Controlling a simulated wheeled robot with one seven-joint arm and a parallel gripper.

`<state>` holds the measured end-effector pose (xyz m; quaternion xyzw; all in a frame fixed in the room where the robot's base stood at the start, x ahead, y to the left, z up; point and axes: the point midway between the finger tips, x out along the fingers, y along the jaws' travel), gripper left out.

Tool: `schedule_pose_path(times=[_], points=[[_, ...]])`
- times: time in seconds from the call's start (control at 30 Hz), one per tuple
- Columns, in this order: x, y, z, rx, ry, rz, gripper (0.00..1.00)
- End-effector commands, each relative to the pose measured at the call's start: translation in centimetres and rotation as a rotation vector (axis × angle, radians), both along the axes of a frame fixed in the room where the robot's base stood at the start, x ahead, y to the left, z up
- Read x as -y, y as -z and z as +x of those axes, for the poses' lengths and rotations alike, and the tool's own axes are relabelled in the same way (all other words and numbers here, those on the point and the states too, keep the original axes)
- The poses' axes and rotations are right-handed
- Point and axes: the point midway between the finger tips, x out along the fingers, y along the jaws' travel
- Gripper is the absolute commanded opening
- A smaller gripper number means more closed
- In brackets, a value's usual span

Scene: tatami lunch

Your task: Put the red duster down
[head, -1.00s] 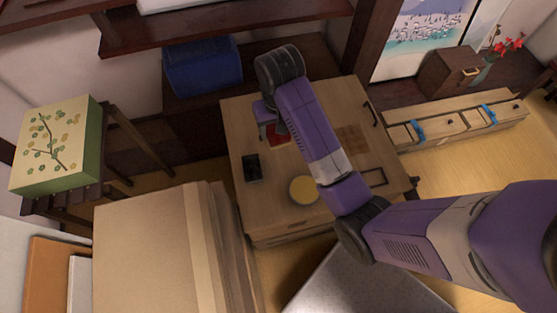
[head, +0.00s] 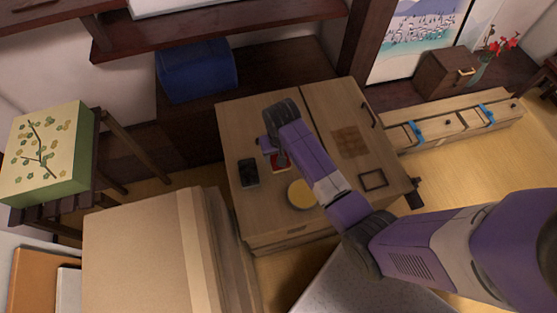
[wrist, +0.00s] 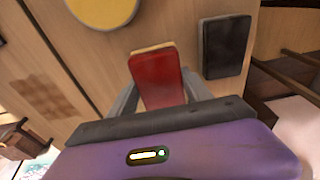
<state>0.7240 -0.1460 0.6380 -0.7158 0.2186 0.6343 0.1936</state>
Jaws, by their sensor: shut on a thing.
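The red duster (wrist: 156,80) is between the two fingers of my gripper (wrist: 160,92) in the wrist view, with a pale edge along its top. My gripper is shut on it. I cannot tell whether the duster touches the wood.
A black block (head: 249,173) lies left of the duster, and a round yellow disc (head: 301,194) lies nearer. A brown grid-like patch (head: 350,142) and a dark square frame (head: 373,180) are to the right. A blue box (head: 197,70) stands behind. Bare wood surrounds the duster.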

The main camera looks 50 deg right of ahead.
Motion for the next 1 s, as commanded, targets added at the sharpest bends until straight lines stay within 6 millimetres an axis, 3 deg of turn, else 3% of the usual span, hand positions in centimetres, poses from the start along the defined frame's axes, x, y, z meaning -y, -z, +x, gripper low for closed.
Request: schedule_pose_path(times=[0.3,0.7,0.73,0.83,1.0], points=[[0.0,3.6,0.0,0.000,0.000,0.000,0.14],[0.0,4.1,0.0,0.001,0.000,-0.001,0.14],[0.0,4.0,0.0,0.001,0.000,-0.001,0.61],[0.0,4.0,0.0,0.001,0.000,-0.001,0.79],[0.0,4.0,0.0,0.001,0.000,-0.001,0.79]])
